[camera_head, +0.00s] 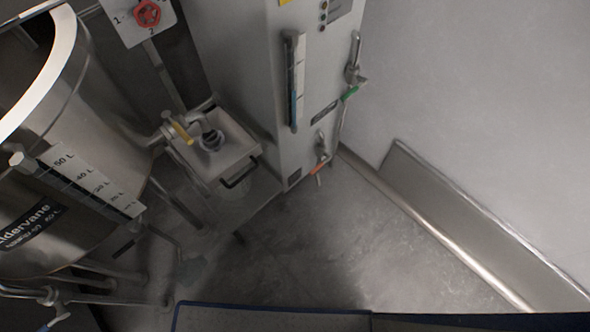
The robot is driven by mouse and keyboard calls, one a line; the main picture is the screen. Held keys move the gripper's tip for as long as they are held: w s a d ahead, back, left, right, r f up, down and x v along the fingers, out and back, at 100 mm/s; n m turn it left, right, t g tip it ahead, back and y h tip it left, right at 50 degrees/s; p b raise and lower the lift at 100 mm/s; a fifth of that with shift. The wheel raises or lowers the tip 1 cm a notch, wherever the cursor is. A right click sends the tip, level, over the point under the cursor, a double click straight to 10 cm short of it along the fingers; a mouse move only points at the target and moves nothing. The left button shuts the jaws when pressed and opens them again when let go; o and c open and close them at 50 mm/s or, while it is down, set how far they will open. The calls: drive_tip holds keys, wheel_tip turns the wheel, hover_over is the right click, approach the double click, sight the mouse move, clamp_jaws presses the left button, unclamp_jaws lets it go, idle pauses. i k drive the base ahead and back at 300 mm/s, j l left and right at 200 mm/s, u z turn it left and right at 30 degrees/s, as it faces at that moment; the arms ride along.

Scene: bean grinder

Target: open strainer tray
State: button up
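A square, pale metal box (240,146) stands between a large steel tank and a tall grey cabinet, left of centre. A black bar handle (241,174) is on its front side, facing the open floor. This looks like the strainer tray; the handle sits close against the box, and I see no clear gap of a pulled-out tray. A dark round fitting (212,139) is on top of the box. My gripper does not show in this view, and nothing is seen touching the handle.
The steel tank (100,110) with a litre scale fills the left. A yellow-handled valve (180,130) joins pipework beside the box. The grey cabinet (235,60) has green and orange-red valve levers. A metal skirting ledge (470,230) runs along the right wall. Grey floor (350,250) is clear.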

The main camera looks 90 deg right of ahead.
sight(214, 166)
drive_tip(key=k+j+z, duration=0.2)
drive_tip(key=z, duration=0.25)
drive_tip(key=k+j+z, duration=0.15)
drive_tip(key=z, duration=0.25)
drive_tip(key=k+z, duration=0.3)
drive_tip(key=z, duration=0.15)
drive_tip(key=k+z, duration=0.25)
drive_tip(key=z, duration=0.15)
drive_tip(key=k+l+z, duration=0.1)
drive_tip(key=k, duration=0.3)
drive_tip(key=k+l+z, duration=0.1)
drive_tip(key=k+l, duration=0.15)
drive_tip(key=k, duration=0.2)
drive_tip(key=k+l, duration=0.25)
drive_tip(key=k, duration=0.15)
drive_tip(key=u, duration=0.4)
drive_tip(key=i+l+u, duration=0.15)
drive_tip(key=i+u, duration=0.2)
drive_tip(key=i+l+u, duration=0.2)
drive_tip(key=u, duration=0.2)
drive_tip(key=i+l+u, duration=0.1)
drive_tip(key=i+l, duration=0.75)
